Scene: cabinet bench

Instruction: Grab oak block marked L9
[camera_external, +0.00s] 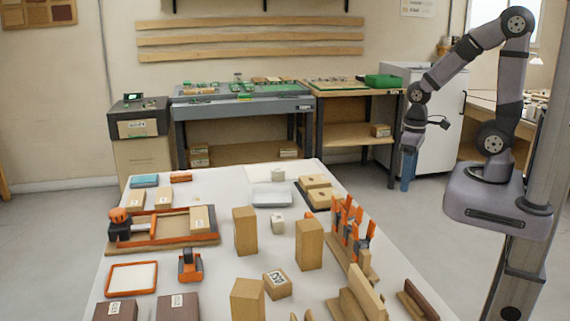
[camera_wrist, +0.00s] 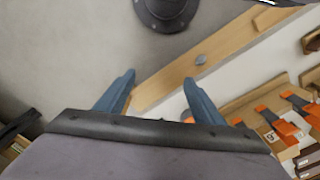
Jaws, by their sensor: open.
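Several light wooden blocks stand on the white bench. A small block (camera_external: 277,285) near the front middle carries a dark-printed white label, which I cannot read for certain. I cannot tell which block is marked L9. My gripper (camera_external: 406,184) hangs beyond the bench's right side, well apart from the blocks. In the wrist view my gripper (camera_wrist: 160,82) shows two blue fingers spread apart with nothing between them.
A rack of orange-handled clamps (camera_external: 350,240) lines the bench's right side. A wooden tray (camera_external: 165,230) with an orange-and-black tool and an orange-framed pad (camera_external: 132,278) lie left. Dark blocks (camera_external: 178,306) stand at the front left. The bench's middle-left surface has some free room.

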